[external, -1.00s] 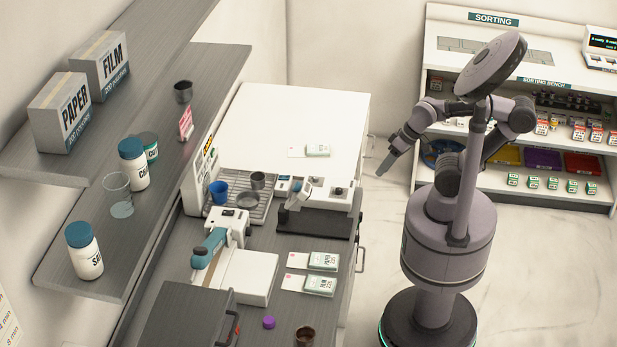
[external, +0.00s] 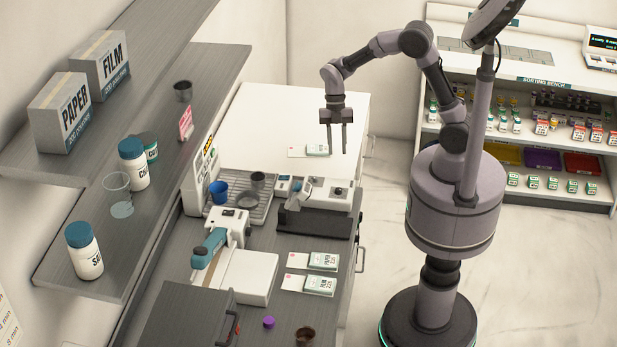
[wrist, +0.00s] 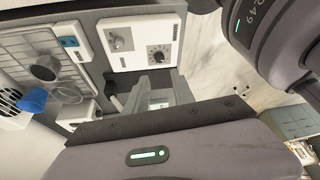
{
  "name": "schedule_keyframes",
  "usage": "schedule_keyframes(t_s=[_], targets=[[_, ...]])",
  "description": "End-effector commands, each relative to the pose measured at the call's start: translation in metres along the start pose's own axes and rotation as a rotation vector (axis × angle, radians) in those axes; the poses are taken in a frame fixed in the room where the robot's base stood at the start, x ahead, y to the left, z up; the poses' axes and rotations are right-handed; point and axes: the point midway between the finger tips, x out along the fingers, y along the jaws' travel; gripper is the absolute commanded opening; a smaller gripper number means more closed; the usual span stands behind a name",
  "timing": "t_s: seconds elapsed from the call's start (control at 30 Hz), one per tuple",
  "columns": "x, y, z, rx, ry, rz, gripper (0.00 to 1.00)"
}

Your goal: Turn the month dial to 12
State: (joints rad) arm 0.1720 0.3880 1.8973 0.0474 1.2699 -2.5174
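A low machine (external: 325,195) with a white top and dark base stands on the counter in the external view. Its white panel (wrist: 140,27) shows in the wrist view. Lettering and setting are too small to read, so I cannot tell which control is the month dial. My gripper (external: 337,151) hangs above the white counter, behind the machine in the picture. Its fingers point down, apart, with nothing between them.
A drip tray with a blue cup (external: 219,191) stands left of the machine. A teal-handled device (external: 208,248) stands in front-left. Paper packets (external: 322,261) lie in front, and another packet (external: 317,150) lies below my gripper. A shelf (external: 190,150) overhangs the left side.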

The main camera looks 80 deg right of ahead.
Motion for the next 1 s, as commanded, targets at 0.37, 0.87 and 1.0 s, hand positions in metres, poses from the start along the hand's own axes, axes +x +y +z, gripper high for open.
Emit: schedule_keyframes(t_s=[0.37,0.87,1.0], targets=[[0.110,-0.001,0.001,0.002,-0.001,-0.002,0.30],[0.129,-0.001,0.000,0.003,-0.002,0.001,0.22],[0.129,-0.001,0.000,0.003,-0.001,0.001,0.00]])
